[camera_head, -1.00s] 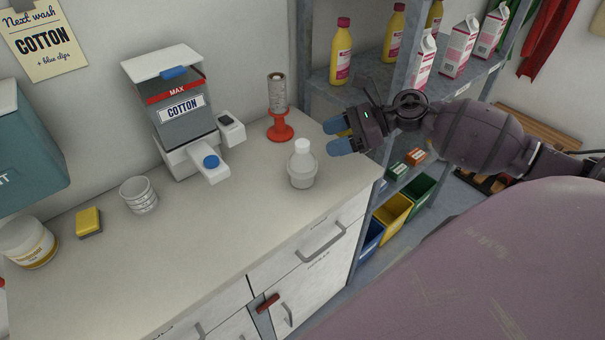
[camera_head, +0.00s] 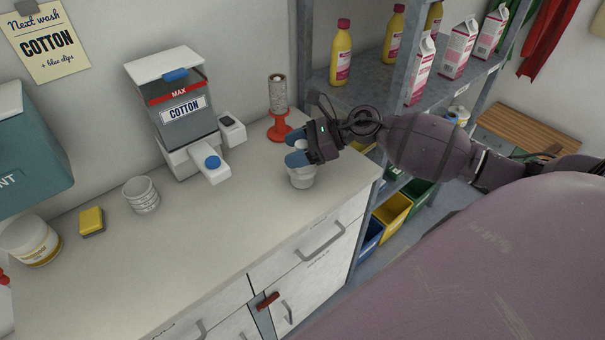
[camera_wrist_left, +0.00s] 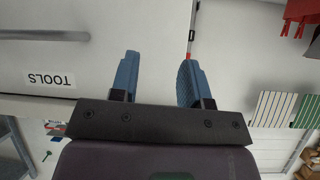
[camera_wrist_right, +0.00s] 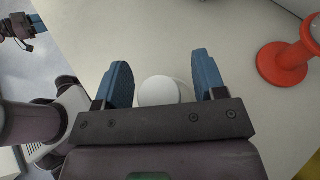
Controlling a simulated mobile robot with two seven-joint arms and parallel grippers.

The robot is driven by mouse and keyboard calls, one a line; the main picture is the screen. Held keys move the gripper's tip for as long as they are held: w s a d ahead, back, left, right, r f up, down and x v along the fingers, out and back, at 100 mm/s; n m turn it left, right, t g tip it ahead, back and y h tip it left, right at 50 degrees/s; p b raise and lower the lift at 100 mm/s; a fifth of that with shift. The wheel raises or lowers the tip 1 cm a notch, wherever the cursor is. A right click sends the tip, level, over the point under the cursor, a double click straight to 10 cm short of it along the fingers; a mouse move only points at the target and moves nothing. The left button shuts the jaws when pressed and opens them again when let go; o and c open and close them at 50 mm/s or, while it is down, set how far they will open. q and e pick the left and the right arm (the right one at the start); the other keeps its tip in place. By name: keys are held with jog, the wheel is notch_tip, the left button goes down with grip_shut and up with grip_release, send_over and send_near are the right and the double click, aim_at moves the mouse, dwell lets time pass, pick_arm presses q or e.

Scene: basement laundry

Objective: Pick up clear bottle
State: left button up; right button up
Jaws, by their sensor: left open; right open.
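The clear bottle (camera_head: 302,178) stands upright on the counter near its right end, with a round white cap. My right gripper (camera_head: 297,150) is at its upper part, and its blue fingers partly hide the bottle. In the right wrist view the white cap (camera_wrist_right: 159,91) lies between the two open fingers (camera_wrist_right: 159,82), with a gap to the right finger and a smaller one to the left. My left gripper (camera_wrist_left: 159,75) is open and empty in the left wrist view, in front of a white surface labelled TOOLS.
A red stand (camera_head: 279,130) holding a grey roll is just behind the bottle. The COTTON dispenser (camera_head: 186,108) stands to the left, with a ribbed cup (camera_head: 141,195) and a yellow sponge (camera_head: 91,221). A metal shelf post (camera_head: 304,60) rises close behind the right gripper. The front counter is clear.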

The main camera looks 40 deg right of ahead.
grip_shut()
dwell(0.3)
